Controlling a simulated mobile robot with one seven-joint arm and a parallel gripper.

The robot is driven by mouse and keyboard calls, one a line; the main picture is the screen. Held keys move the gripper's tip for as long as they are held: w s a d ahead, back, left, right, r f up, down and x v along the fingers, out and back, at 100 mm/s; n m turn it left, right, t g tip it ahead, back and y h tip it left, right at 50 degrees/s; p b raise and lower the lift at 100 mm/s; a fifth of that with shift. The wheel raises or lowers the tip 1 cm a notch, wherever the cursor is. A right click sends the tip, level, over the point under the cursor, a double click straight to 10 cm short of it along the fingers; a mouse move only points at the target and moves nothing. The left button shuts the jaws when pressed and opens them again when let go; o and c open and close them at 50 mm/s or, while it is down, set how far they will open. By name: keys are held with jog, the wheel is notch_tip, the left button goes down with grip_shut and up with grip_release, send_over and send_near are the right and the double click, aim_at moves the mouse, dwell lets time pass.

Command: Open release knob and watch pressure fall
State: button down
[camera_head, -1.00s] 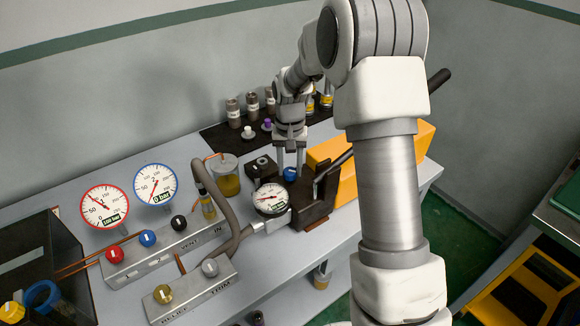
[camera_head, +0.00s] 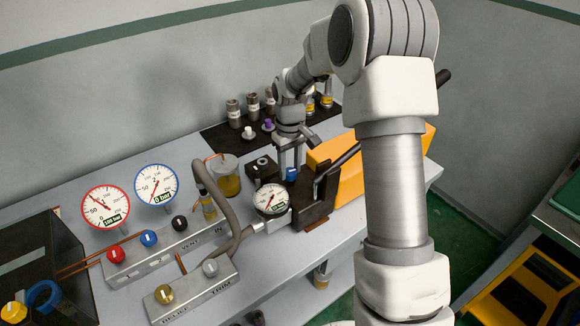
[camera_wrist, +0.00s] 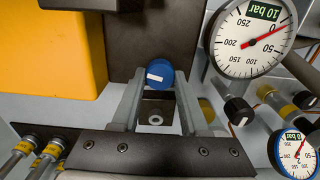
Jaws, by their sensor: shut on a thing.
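The blue release knob (camera_head: 291,174), with a white mark, sits on the dark pump block beside the lever. My gripper (camera_head: 290,168) reaches down from above and is shut on this knob. In the wrist view the blue knob (camera_wrist: 160,73) is between my two fingertips (camera_wrist: 160,80), with its white mark slanting slightly. The pump's white pressure gauge (camera_head: 269,199) is just left of and in front of the block. In the wrist view this gauge (camera_wrist: 250,38) has a red needle and a green display that seems to read 10 bar.
A red-rimmed gauge (camera_head: 105,206) and a blue-rimmed gauge (camera_head: 156,184), showing 0 bar, stand at left above a valve manifold with red, blue and black knobs. A yellow-orange block (camera_head: 345,170) is right of the pump. A hose (camera_head: 231,207) curves left of the pump gauge.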

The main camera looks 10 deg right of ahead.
aim_at(290, 171)
dwell(0.5)
jog(key=shift+c, duration=2.1)
grip_release()
jog(key=shift+r, duration=0.1)
notch_tip(290, 171, up, 17)
jog(key=shift+r+p, duration=0.15)
jog(key=shift+p, duration=0.15)
